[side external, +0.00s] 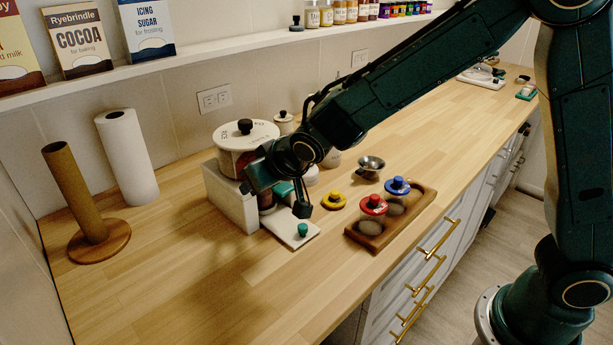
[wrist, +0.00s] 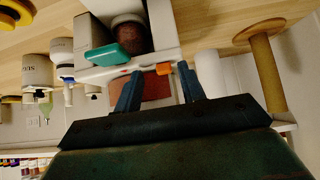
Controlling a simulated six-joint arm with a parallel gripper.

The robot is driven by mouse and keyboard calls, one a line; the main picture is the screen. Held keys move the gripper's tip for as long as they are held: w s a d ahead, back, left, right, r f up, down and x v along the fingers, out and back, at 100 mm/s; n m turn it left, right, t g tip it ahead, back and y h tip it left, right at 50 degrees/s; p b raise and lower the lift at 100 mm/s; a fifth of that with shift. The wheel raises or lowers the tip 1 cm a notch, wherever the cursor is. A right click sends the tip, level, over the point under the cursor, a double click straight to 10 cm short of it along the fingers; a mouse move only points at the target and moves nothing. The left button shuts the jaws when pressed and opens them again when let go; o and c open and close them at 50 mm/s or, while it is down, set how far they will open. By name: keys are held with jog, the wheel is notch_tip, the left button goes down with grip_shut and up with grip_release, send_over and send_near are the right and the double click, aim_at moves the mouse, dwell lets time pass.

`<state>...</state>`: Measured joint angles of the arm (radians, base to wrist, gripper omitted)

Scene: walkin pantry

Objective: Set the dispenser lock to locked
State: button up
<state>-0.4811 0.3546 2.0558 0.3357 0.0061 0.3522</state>
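The dispenser (side external: 232,200) is a white block-shaped stand with a lidded canister (side external: 245,134) on top and a white base plate (side external: 290,231) in front. Its white front edge (wrist: 142,62) shows in the wrist view, with a teal handle (wrist: 103,58) at one side. A small orange tab (wrist: 163,68), perhaps the lock, sits on that edge. My gripper (wrist: 158,73) is open, its two fingers apart on either side of the tab's area. Whether they touch it cannot be told. In the side view my gripper (side external: 286,197) is close at the dispenser's front and partly hides it.
A wooden tray (side external: 413,205) with red-lidded and blue-lidded jars stands to the right. A cardboard tube holder (side external: 80,205) and white paper roll (side external: 128,158) stand left. The front-left counter is clear.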

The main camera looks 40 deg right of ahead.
jog(key=shift+r, duration=0.1)
jog(key=v, duration=1.3)
jog(key=shift+s+r, duration=0.2)
jog(key=shift+s, duration=0.1)
jog(key=s+d+r+g, duration=0.2)
jog(key=s+d, duration=0.6)
jog(key=d, duration=0.3)
jog(key=s+d, duration=0.2)
jog(key=s, duration=0.4)
jog(key=s+d+f+g, duration=0.1)
jog(key=s+d, duration=0.2)
jog(key=s, duration=0.4)
jog(key=shift+s+f, duration=0.25)
jog(key=shift+w, duration=0.1)
dwell(0.5)
